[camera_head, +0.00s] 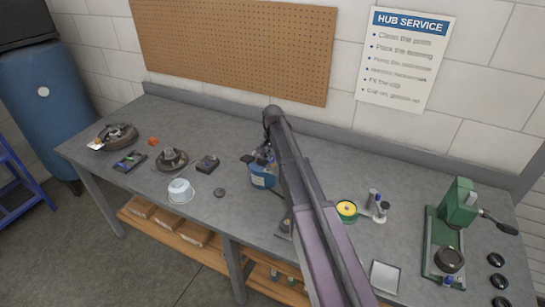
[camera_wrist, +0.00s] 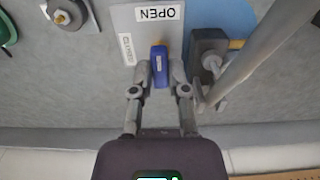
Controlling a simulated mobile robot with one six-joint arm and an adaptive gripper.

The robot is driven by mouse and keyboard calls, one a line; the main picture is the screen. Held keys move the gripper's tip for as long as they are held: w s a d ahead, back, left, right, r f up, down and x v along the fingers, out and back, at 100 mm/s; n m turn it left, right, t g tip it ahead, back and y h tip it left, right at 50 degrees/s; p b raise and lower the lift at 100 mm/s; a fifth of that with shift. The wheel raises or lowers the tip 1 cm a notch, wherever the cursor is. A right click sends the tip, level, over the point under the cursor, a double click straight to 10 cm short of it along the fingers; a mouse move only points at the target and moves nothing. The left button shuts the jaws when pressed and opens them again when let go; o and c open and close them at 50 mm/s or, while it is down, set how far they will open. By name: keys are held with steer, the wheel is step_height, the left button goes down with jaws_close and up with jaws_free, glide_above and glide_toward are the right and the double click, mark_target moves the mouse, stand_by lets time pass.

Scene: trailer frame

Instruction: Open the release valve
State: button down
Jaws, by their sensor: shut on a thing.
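In the wrist view, a blue lever (camera_wrist: 160,72) stands over a light grey plate (camera_wrist: 146,28). An upside-down OPEN label (camera_wrist: 157,13) lies just beyond the lever's far end. A second small label, turned sideways and too small to read surely, is on the plate left of the lever (camera_wrist: 127,48). My gripper (camera_wrist: 161,74) is shut on the blue lever, with one finger on each side. The lever lies roughly in line with the OPEN label. Its pivot cannot be made out. In the head view my arm hides the gripper and lever.
A dark block (camera_wrist: 207,50) and a slanting grey rod (camera_wrist: 253,48) stand close right of my gripper. A pegboard (camera_head: 235,45) hangs behind.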

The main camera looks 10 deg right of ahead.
steer(key=c, duration=0.6)
jaws_free()
steer(key=shift+n, duration=0.5)
